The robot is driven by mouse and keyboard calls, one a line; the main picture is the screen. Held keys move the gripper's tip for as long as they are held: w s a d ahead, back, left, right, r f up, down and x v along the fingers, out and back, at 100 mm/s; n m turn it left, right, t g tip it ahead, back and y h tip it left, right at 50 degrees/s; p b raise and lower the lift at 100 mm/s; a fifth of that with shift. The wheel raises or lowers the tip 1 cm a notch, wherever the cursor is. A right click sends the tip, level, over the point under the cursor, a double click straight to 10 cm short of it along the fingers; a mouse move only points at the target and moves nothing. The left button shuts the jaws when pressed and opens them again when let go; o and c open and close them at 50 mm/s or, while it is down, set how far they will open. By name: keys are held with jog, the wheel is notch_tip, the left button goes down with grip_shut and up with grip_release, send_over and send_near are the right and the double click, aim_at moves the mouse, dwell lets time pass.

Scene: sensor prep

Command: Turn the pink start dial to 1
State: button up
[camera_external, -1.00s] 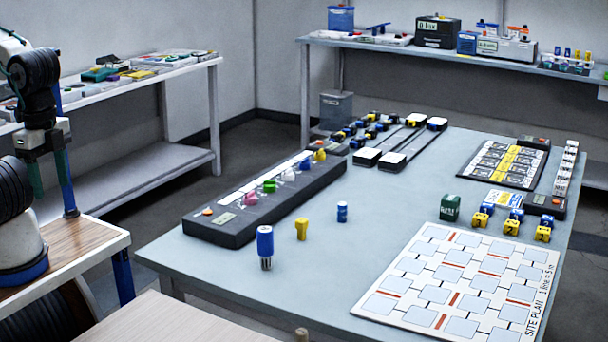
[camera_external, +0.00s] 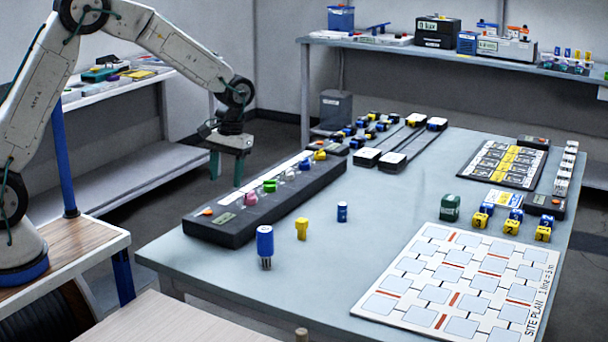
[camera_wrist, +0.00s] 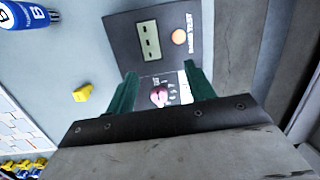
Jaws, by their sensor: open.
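The pink start dial (camera_external: 251,198) sits on the long dark control panel (camera_external: 232,236), at the near end of its row of knobs. My gripper (camera_external: 226,170) is open above the near part of the panel, pointing down, and does not appear to touch the dial. The dial's setting is too small to tell.
Green (camera_external: 270,186), white and yellow (camera_external: 319,155) knobs follow along the panel. An orange button (camera_external: 206,211) and a small display (camera_external: 223,219) are at its near end. A blue bottle (camera_external: 265,247) and a yellow piece (camera_external: 301,228) stand right of the panel on the table.

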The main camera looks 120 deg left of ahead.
aim_at(250, 198)
jog(key=shift+n, duration=0.8)
jog(key=a, duration=0.1)
jog(key=a+f, duration=0.1)
jog(key=a, duration=0.2)
jog(key=shift+s+a+f, duration=0.1)
jog(key=shift+s+f, duration=0.25)
jog(key=shift+n+t+y, duration=0.4)
jog(key=shift+n+y, duration=0.4)
jog(key=shift+n, duration=0.1)
jog(key=a, duration=0.1)
jog(key=w+a+r, duration=0.1)
jog(key=w+a, duration=0.1)
jog(key=a, duration=0.1)
jog(key=shift+r, duration=0.4)
jog(key=shift+f, duration=0.15)
jog(key=shift+f+n, duration=0.3)
notch_tip(250, 198, down, 7)
jog(key=shift+d+f, duration=0.1)
jog(key=shift+c, duration=0.3)
jog(key=c, duration=0.9)
